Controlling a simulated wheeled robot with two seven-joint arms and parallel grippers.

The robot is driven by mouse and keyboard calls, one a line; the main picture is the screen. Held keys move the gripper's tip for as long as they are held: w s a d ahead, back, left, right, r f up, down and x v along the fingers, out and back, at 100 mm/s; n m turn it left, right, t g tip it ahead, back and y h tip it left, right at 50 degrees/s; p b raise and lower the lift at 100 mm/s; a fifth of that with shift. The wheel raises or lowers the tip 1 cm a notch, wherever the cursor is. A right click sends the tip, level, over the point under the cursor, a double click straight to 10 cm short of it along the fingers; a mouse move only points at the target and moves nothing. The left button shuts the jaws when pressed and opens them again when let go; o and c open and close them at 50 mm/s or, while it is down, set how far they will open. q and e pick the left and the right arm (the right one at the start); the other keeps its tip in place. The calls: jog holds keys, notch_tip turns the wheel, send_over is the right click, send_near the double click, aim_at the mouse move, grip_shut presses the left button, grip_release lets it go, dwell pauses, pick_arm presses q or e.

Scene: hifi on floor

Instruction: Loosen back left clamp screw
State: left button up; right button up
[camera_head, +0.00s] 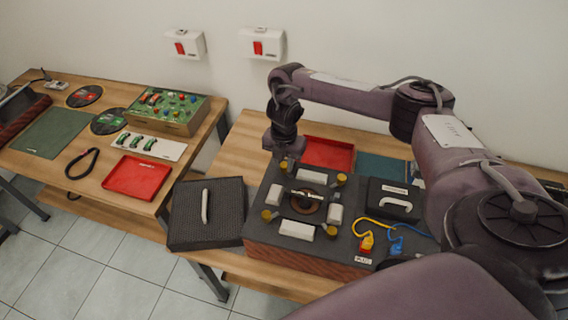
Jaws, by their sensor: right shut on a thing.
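The dark hifi unit (257,231) sits on the right table with a round speaker part (308,203) in its top, ringed by pale blocks. Yellow clamp screws stand at its corners: front left (267,215), front right (331,231) and back right (340,179). My right gripper (287,161) reaches down over the back left corner from the arm on the right. It is shut on the back left clamp screw, which is mostly hidden by the fingers. My left gripper is not in view.
A dark ribbed cover (184,218) with a handle lies left of the unit. A red tray (328,150) lies behind it. A black handled box (393,200) and yellow and blue plugs are on the unit's right. The left table holds a green circuit box (166,110) and another red tray (137,179).

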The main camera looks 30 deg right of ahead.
jog(key=n+b, duration=0.2)
jog(key=n, duration=0.1)
jog(key=shift+w+f+n, duration=0.1)
jog(key=shift+n, duration=0.2)
jog(key=n+b, duration=0.1)
jog(key=n, duration=0.2)
jog(key=shift+n, duration=0.3)
jog(key=n, duration=0.6)
jog(key=shift+b, duration=0.35)
jog(key=n, duration=0.6)
jog(key=shift+r+b, duration=0.2)
jog(key=shift+b, duration=0.15)
jog(key=o, duration=1)
